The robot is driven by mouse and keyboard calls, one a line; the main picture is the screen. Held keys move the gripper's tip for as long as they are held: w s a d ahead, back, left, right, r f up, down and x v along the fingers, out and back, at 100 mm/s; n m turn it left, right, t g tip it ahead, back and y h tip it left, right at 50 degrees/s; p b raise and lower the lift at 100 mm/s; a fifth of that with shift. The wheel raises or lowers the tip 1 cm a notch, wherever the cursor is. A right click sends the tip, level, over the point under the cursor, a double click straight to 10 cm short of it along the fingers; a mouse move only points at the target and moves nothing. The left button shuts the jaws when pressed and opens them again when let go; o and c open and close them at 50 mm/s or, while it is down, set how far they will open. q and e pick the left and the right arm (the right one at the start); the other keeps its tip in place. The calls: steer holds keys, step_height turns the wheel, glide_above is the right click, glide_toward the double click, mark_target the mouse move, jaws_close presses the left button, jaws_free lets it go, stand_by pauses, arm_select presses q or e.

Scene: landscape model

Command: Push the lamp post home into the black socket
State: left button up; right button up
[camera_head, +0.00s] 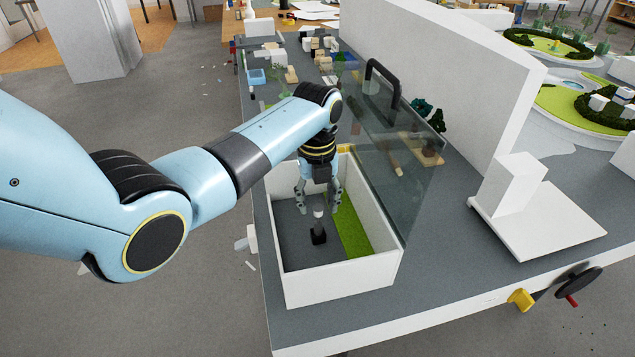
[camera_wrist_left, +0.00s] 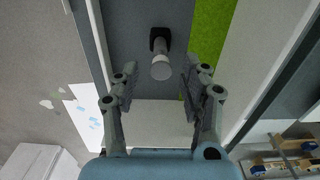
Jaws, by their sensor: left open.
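The lamp post (camera_head: 318,224) is a short grey post with a pale round head, standing roughly upright in the white-walled box. Its foot is at the small black socket (camera_head: 319,238) on the grey floor; I cannot tell how deep it sits. My left gripper (camera_head: 318,206) points down into the box, open, with its fingers spread above and around the lamp head. In the left wrist view the lamp post (camera_wrist_left: 161,67) shows just beyond the open fingertips, roughly between them, with the black socket (camera_wrist_left: 160,39) behind it. My right gripper is not in view.
White walls (camera_head: 340,287) enclose the box, with a green strip (camera_head: 352,228) on its floor's right. A glass panel (camera_head: 408,180) with a black handle (camera_head: 383,72) stands close along the right. A white block on a plate (camera_head: 540,222) is farther right. Small model parts lie behind.

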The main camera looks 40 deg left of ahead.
arm_select(q)
step_height(320, 180, up, 6)
steer(key=shift+f, duration=0.1)
stand_by(0.9)
